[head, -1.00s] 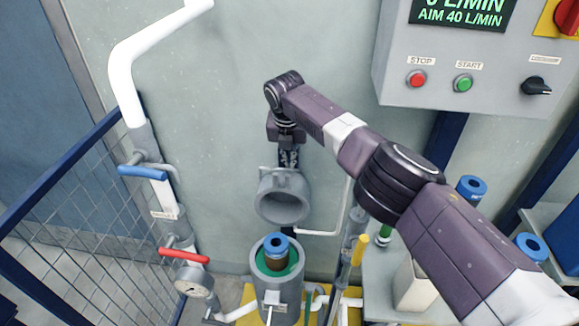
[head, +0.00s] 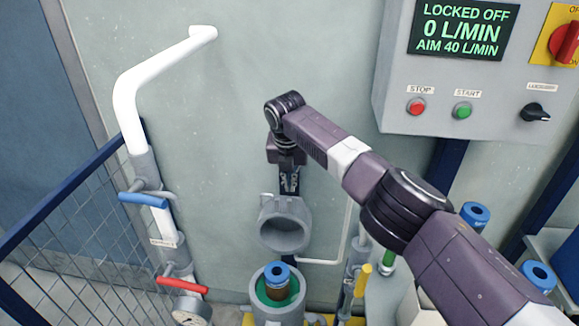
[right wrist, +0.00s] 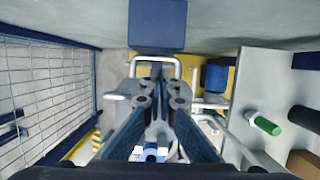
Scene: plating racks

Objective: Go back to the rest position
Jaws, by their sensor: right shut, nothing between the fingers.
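My right arm reaches in from the lower right in the head view. Its gripper (head: 289,182) hangs down in front of the wall, above and close to the grey ring-shaped lid (head: 284,235). In the right wrist view the two fingers (right wrist: 159,100) are together and hold nothing. Below the lid, a grey housing (head: 277,312) stands open with a blue-topped cartridge (head: 277,275) in it. My left gripper does not show in any view.
A control panel (head: 395,60) hangs at upper right, its screen reading "LOCKED OFF, 0 L/MIN, AIM 40 L/MIN". A white pipe (head: 130,100) with a blue lever (head: 143,199) and a red lever (head: 182,285) runs at left, beside a mesh fence (head: 85,250). Blue-topped cartridges (head: 475,215) stand at right.

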